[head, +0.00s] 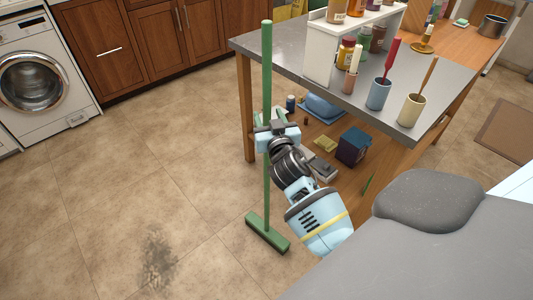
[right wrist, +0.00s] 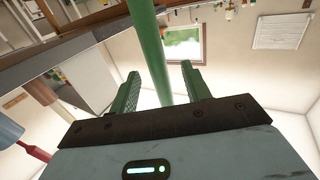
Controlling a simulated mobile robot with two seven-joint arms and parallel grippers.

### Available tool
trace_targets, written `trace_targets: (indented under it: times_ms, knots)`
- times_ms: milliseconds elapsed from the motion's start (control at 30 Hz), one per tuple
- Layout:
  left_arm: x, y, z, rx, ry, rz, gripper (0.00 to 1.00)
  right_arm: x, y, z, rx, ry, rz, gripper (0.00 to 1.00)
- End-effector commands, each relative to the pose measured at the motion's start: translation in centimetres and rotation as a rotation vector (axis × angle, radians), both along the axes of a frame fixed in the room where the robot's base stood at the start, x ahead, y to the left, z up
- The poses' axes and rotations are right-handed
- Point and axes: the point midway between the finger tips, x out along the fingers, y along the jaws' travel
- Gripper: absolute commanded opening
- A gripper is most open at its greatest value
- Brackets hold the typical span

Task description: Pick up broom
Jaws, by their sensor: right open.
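The green broom (head: 267,68) stands upright on the tiled floor, with its long handle rising in front of the table's left end and its head (head: 268,233) resting on the floor. My right gripper (head: 270,117) is at the handle, about midway up it. In the right wrist view, the handle (right wrist: 146,35) runs between the two spread green fingers of the gripper (right wrist: 160,80), with gaps on both sides. The gripper is open and does not hold the handle. Part of the lower handle is hidden behind my gripper in the head view. My left gripper is not in view.
A grey-topped table (head: 285,58) with bottles and utensil cups stands just behind and right of the broom. A dark box (head: 353,146) and other items sit on its lower shelf. A dark stain (head: 158,262) marks the floor. The floor to the left is clear up to the washing machine (head: 38,80).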

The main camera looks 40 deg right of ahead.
Motion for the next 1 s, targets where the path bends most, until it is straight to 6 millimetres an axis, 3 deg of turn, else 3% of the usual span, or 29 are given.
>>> trace_targets:
  times_ms: [267,633,933,1000]
  knots:
    - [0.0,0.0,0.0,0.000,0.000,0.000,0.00,1.0,-0.5,0.0,-0.001,0.000,0.000,0.48]
    - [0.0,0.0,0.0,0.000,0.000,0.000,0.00,4.8,-2.3,-0.2,-0.001,0.001,0.000,0.48]
    - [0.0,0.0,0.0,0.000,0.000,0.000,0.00,5.1,-2.5,-0.2,0.000,0.001,0.000,0.48]
    - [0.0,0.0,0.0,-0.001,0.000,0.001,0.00,5.1,-2.5,-0.2,0.000,0.001,0.000,0.40]
